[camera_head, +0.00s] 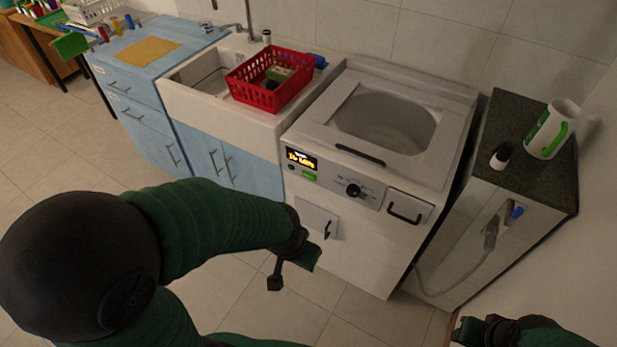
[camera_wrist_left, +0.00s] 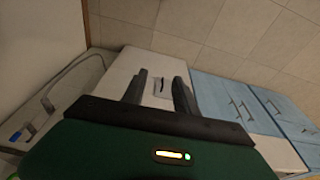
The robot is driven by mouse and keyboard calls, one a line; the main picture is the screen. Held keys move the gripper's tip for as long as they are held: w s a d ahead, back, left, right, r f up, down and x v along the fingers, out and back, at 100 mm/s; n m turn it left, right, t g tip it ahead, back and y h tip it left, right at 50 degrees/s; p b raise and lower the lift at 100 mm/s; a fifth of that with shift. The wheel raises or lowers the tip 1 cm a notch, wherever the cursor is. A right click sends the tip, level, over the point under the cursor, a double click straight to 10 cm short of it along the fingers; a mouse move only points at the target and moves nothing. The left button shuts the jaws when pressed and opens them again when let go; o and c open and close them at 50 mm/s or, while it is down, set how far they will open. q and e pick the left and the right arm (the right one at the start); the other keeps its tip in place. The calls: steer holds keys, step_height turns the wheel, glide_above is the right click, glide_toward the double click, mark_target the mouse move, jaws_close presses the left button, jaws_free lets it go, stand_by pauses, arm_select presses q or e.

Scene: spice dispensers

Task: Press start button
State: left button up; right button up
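The white top-loading washing machine (camera_head: 365,245) stands in the middle of the head view, its lid (camera_head: 385,122) shut. Its front panel has a lit display (camera_head: 301,160), a green rectangular button (camera_head: 309,176) just below it, a small green round spot (camera_head: 291,167) beside it, and a black knob (camera_head: 353,190). I cannot read which button is start. My left gripper (camera_head: 292,268) is in front of and below the panel, apart from the machine. The left wrist view shows its two fingers (camera_wrist_left: 160,95) spread and empty, facing the machine's lower front hatch (camera_wrist_left: 160,88). My right gripper (camera_head: 480,331) is at the bottom right, partly cut off.
A sink with a red basket (camera_head: 270,78) and blue cabinets (camera_head: 140,95) stand left of the machine. A dark-topped cabinet (camera_head: 525,145) with a detergent bottle (camera_head: 552,128) and a small bottle (camera_head: 501,155) stands right. The floor in front is clear.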

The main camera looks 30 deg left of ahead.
arm_select(q)
jaws_close()
stand_by(1.4)
